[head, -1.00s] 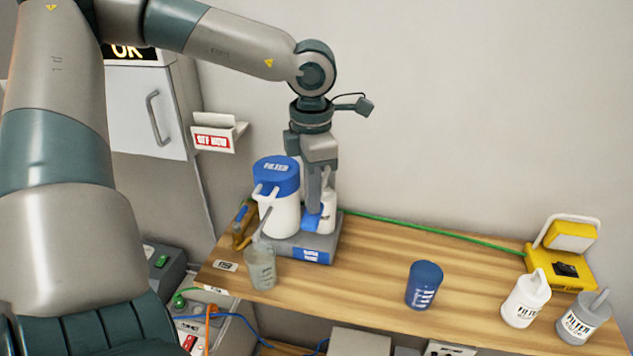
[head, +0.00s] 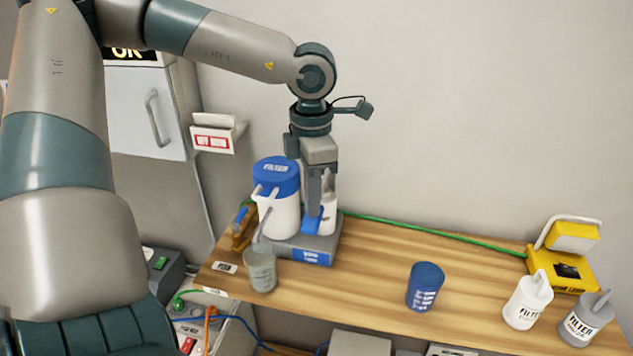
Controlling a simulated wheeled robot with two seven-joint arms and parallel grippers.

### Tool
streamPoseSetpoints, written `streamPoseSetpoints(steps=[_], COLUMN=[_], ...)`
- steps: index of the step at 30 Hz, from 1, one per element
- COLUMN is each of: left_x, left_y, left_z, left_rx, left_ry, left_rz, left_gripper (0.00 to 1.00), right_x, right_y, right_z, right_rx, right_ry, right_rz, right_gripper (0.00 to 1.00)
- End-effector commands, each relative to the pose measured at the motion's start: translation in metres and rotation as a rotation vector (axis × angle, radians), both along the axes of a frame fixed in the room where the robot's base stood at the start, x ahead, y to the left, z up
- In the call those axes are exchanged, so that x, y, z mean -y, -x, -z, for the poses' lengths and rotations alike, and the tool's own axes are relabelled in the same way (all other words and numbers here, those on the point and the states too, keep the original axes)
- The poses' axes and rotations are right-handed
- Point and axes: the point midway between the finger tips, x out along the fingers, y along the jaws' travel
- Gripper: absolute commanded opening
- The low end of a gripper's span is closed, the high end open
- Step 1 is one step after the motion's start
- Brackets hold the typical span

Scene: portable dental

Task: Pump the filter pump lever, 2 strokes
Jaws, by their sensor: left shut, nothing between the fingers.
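The filter pump is a white canister with a blue cap (head: 276,176) marked FILTER, standing on a grey base (head: 300,246) at the left part of the wooden bench. A blue lever (head: 311,225) shows at its right side, over the base. My left gripper (head: 314,212) points straight down at the lever, shut with nothing between its fingers. Its fingertips are at or just above the lever; I cannot tell whether they touch. A white bottle (head: 328,212) stands right behind the gripper, partly hidden by it. My right gripper is not in view.
A clear cup (head: 260,270) stands before the pump under its spout. The bench (head: 385,250) between is clear.

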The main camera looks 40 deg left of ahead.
Motion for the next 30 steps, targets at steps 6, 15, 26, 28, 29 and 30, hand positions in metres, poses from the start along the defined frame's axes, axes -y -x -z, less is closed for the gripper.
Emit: streamPoseSetpoints(steps=[6, 15, 26, 28, 29, 30], left_x=[0.000, 0.000, 0.000, 0.000, 0.000, 0.000], left_y=[0.000, 0.000, 0.000, 0.000, 0.000, 0.001], left_z=[-0.003, -0.020, -0.041, -0.045, -0.047, -0.049], left_rx=[-0.002, 0.000, -0.001, -0.001, -0.001, -0.001], left_ry=[-0.001, -0.001, -0.001, -0.001, -0.001, -0.001], left_rz=[0.000, 0.000, 0.000, 0.000, 0.000, 0.000], left_gripper=[0.00, 0.00, 0.00, 0.00, 0.00, 0.00], right_x=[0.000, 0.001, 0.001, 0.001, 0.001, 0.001], right_y=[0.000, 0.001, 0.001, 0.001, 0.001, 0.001], right_z=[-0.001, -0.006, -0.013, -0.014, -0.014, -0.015], right_rx=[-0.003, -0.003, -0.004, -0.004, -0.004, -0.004], right_ry=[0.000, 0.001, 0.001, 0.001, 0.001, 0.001], right_rz=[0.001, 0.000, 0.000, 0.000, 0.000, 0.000], right_gripper=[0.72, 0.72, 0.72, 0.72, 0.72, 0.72])
